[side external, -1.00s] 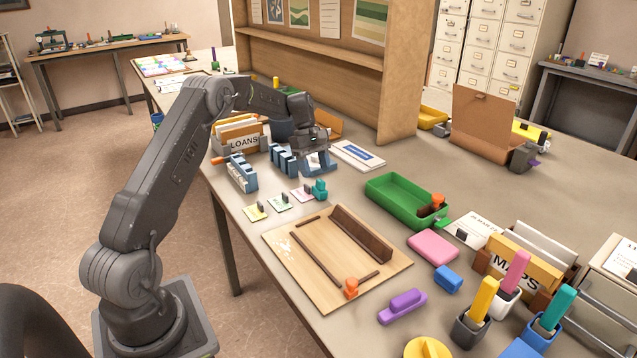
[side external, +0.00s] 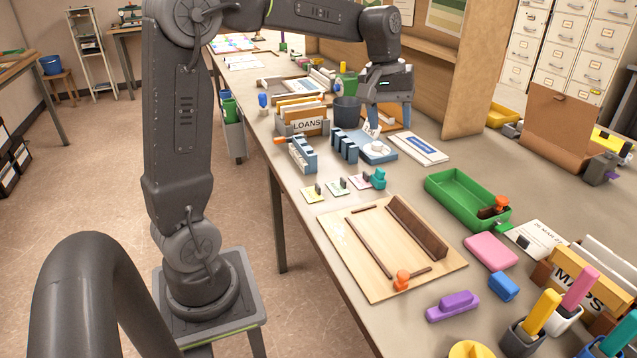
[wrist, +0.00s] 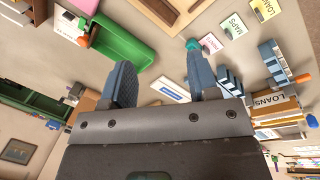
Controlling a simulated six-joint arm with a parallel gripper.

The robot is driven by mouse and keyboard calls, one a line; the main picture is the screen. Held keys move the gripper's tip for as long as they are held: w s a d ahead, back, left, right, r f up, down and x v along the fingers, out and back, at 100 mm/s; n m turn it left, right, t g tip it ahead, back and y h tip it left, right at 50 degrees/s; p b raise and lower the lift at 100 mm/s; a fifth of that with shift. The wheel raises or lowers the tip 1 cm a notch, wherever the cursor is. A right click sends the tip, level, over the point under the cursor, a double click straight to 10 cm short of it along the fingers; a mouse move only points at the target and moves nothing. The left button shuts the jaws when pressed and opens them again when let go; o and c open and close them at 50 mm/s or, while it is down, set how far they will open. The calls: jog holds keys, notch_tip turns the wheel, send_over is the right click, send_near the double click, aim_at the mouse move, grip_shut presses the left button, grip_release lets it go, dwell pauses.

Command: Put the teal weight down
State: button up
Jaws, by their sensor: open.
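The teal weight (side external: 379,179) stands on the table at the right end of a row of small cards, by the pink card (side external: 361,181). In the wrist view the teal weight (wrist: 192,45) shows close to the tip of one finger, with the pink card (wrist: 209,43) beside it. My gripper (side external: 389,122) is raised above the table, behind and apart from the weight, near the blue tray (side external: 383,157) with a white round object on it. In the wrist view my gripper (wrist: 160,72) has its fingers spread with nothing between them.
A wooden board (side external: 375,270) with brown strips lies in front, and a green tray (side external: 455,190) to the right. Blue racks (side external: 344,147) and the LOANS box (side external: 305,124) stand left of my gripper. A wooden shelf unit rises behind.

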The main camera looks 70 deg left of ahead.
jog(key=s+d+f+m+t, duration=0.1)
jog(key=s+d+m, duration=0.4)
jog(key=s, duration=0.5)
jog(key=s+d+f+m+t+y, duration=0.1)
jog(key=s+d+m, duration=0.3)
jog(key=s, duration=0.6)
jog(key=d+f+t, duration=0.1)
jog(key=d, duration=0.1)
jog(key=shift+d+f+m+t, duration=0.15)
jog(key=shift+d+m+t, duration=0.15)
jog(key=shift+m+t, duration=0.1)
